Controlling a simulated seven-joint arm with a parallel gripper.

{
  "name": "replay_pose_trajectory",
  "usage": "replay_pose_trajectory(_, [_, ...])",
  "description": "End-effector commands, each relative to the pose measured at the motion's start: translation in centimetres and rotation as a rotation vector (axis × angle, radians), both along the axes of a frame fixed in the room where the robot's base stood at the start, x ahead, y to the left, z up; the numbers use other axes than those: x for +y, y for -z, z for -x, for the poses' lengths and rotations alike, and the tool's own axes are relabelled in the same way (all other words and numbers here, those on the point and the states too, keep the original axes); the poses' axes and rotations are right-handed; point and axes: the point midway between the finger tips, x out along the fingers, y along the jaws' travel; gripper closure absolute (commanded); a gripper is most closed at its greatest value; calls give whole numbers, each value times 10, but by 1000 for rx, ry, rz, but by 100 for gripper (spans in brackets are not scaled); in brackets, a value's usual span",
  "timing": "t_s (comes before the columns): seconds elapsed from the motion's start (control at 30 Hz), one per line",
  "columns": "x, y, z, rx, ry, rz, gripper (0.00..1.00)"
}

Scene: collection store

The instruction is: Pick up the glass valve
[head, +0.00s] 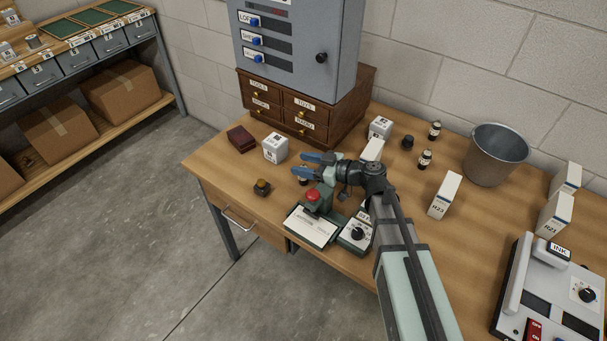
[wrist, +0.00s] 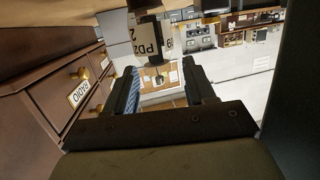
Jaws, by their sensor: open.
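The glass valve I take to be the small dark piece with a pale band (head: 303,180), standing on the table at my fingers in the head view, partly hidden by them. In the wrist view, which is upside down, a dark-based piece with a pale label (wrist: 145,36) stands ahead, between the lines of the two fingers and beyond their tips. My gripper (head: 312,165) is open, with blue-padded fingers pointing left, low over the table. It also shows in the wrist view (wrist: 162,88), with nothing held between the fingers. Contact with the piece cannot be told.
A white cube box (head: 275,150) and dark red case (head: 241,139) stand left. A red-button device (head: 313,198) is close below my gripper. A brown drawer cabinet (head: 310,112) stands behind. Similar small bottle-like pieces (head: 425,160), cartons (head: 444,195) and a bucket (head: 496,155) are right.

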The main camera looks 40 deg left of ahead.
Motion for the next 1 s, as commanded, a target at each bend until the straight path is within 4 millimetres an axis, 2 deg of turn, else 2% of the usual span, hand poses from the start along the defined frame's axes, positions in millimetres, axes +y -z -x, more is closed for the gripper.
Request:
replay_pose_trajectory(0.03, [9,2,1,0,-2,0,45])
replay_pose_trajectory(0.13, [19,4,3,0,-1,1,45])
replay_pose_trajectory(0.4, [22,5,4,1,1,1,45])
replay_pose_trajectory(1.0, [22,5,4,1,1,1,100])
